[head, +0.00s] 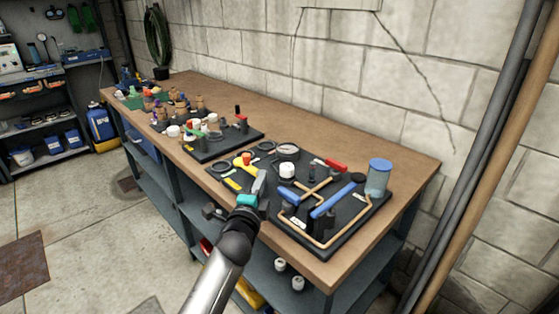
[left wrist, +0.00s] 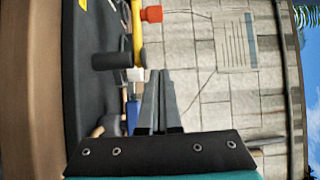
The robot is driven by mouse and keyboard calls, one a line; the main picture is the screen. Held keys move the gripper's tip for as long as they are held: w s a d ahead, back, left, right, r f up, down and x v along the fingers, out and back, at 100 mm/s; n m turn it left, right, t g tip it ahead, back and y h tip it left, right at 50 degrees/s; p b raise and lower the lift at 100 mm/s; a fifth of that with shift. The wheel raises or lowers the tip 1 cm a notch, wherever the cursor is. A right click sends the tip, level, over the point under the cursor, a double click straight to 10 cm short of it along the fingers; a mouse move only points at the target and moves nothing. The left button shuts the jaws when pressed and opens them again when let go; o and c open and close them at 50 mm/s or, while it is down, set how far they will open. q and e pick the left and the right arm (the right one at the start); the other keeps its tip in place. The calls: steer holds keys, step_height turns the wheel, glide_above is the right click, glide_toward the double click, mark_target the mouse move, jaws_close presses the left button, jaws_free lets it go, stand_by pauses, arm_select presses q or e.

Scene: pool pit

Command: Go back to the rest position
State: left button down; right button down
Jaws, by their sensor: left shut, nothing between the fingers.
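My left gripper (head: 260,186) is at the front edge of the workbench (head: 411,170), in front of a black tray (head: 352,233) of tools and parts. Its fingers are shut with nothing between them. In the left wrist view the two dark fingers (left wrist: 158,100) lie together, with the stone wall behind them. A yellow-handled tool and a blue-handled tool show beside the fingers in that view. My right gripper is in neither view.
A second tray (head: 222,139) stands further left. The block wall (head: 400,80) runs behind the bench. The floor (head: 90,230) at left is clear.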

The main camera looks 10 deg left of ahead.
arm_select(q)
steer(key=s+a+f+n+g+y, duration=0.1)
steer(key=s+a+f+n+g, duration=0.1)
steer(key=s+f+n+g, duration=0.5)
steer(key=s+a+f+n+y, duration=0.15)
steer(key=s+f+n, duration=0.3)
steer(key=s, duration=0.55)
steer(key=s+d+f+n+g+h, duration=0.15)
steer(key=s+g, duration=0.25)
steer(key=s, duration=0.7)
steer(key=s+d+f+n+g+h, duration=0.1)
steer(key=s+d+n+g+h, duration=0.2)
steer(key=s, duration=0.8)
step_height(320, 180, down, 21)
steer(key=s+g+y, duration=0.1)
steer(key=g, duration=0.1)
steer(key=s+a+f+g, duration=0.1)
steer(key=s+a+f, duration=0.2)
steer(key=s+f, duration=1.2)
steer(key=shift+s+m+y, duration=0.3)
steer(key=shift+s+m, duration=0.1)
steer(key=shift+s, duration=0.1)
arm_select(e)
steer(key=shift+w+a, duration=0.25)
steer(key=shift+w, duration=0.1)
